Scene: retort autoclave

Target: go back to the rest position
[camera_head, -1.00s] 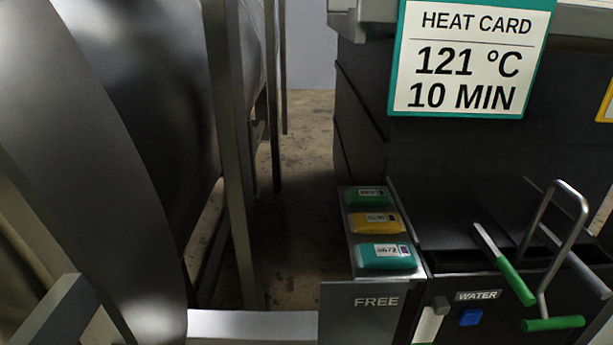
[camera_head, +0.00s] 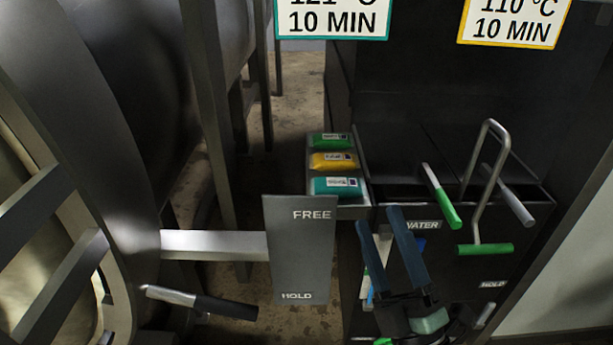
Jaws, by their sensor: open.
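My gripper (camera_head: 378,218) shows at the lower right of the middle, in front of the dark control cabinet (camera_head: 352,285). Its two dark blue fingers are spread apart and point up the picture. Nothing shows between them that they grip. They cover part of the WATER label (camera_head: 424,225) and the panel beside it. The rest of my arm runs out of the bottom of the view.
A grey plate (camera_head: 300,250) marked FREE and HOLD stands left of my gripper. Green, yellow and teal pouches (camera_head: 335,186) lie behind it. Green-handled levers (camera_head: 485,249) stand to the right. A black-handled lever (camera_head: 225,307) is lower left, near the large metal vessel (camera_head: 110,130).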

